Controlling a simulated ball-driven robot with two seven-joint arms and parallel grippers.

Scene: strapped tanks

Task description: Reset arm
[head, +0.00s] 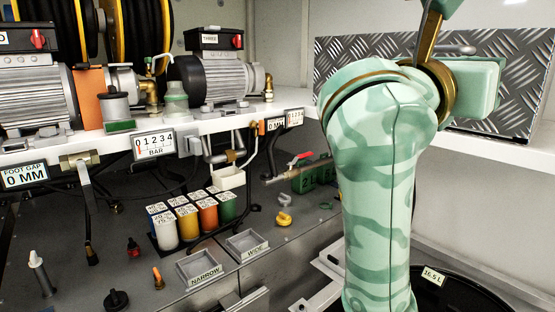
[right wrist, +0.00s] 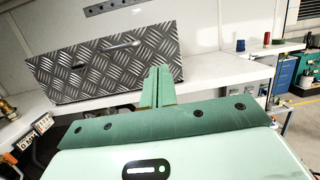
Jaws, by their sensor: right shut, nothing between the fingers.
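My right arm (head: 375,160), mint green with a camouflage pattern, rises through the right half of the head view and bends at a joint near the top. Its gripper is outside the head view. In the right wrist view my right gripper (right wrist: 158,88) has its two green fingers together with nothing between them. The fingers point toward a white shelf (right wrist: 215,80) and a diamond-plate metal panel (right wrist: 105,62) with a handle. My left gripper and left arm are in neither view.
A white shelf (head: 205,127) carries motor pumps (head: 225,80) and gauges. Below are several coloured bottles (head: 187,220), trays marked NARROW (head: 200,269) and WIDE (head: 247,245), and a black tank (head: 455,295) marked 16.5 L. Blue cabinets (right wrist: 284,72) stand at the far right.

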